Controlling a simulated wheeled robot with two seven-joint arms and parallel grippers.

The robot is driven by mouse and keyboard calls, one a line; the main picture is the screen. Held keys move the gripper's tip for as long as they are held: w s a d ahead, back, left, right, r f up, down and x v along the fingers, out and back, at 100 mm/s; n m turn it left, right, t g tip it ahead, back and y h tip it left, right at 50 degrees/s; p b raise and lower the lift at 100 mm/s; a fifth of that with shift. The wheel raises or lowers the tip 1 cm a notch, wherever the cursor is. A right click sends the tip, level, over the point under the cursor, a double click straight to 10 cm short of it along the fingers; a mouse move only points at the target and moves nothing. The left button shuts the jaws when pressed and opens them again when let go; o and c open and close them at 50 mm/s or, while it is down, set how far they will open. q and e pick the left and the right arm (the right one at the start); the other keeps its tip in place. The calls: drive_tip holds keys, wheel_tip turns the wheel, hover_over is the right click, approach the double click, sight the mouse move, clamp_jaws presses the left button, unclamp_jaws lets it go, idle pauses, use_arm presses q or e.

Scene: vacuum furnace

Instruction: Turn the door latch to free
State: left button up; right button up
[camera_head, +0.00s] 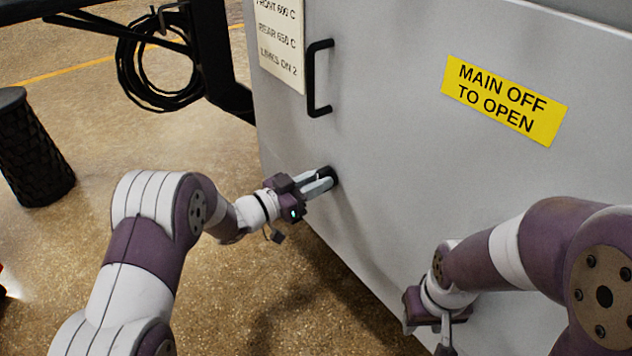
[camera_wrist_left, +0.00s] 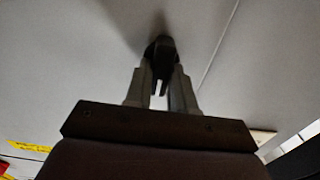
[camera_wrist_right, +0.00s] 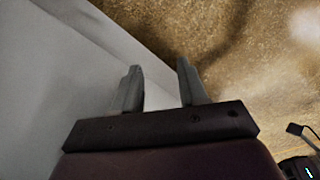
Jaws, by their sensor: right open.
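The door latch (camera_head: 332,174) is a small black part low on the grey furnace door (camera_head: 400,150). It also shows in the left wrist view (camera_wrist_left: 160,48), dark, at the tips of the fingers. My left gripper (camera_head: 322,181) has its fingers drawn in on either side of the latch and is shut on it; the fingers hide part of the latch. My right gripper (camera_wrist_right: 160,85) is open and empty, low beside the door; the head view shows its body but hardly its fingers.
A black door handle (camera_head: 313,78) stands out above the latch. A yellow sign (camera_head: 504,100) and a white notice (camera_head: 279,40) are on the door. A coiled black cable (camera_head: 150,70) and a dark bin (camera_head: 30,150) are at the left. The floor in front is open.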

use_arm(q)
clamp_jaws()
drive_tip(key=shift+m, duration=0.3)
drive_tip(key=shift+s+d+f+m+b, duration=0.1)
drive_tip(key=shift+m+b, duration=0.7)
drive_tip(key=shift+m, duration=1.75)
drive_tip(key=shift+s+d+f+m+b, duration=0.1)
drive_tip(key=shift+m+b, duration=0.65)
drive_tip(key=shift+m, duration=1.75)
drive_tip(key=shift+s+m+b, duration=0.1)
drive_tip(key=shift+m+b, duration=0.7)
drive_tip(key=shift+m, duration=1.75)
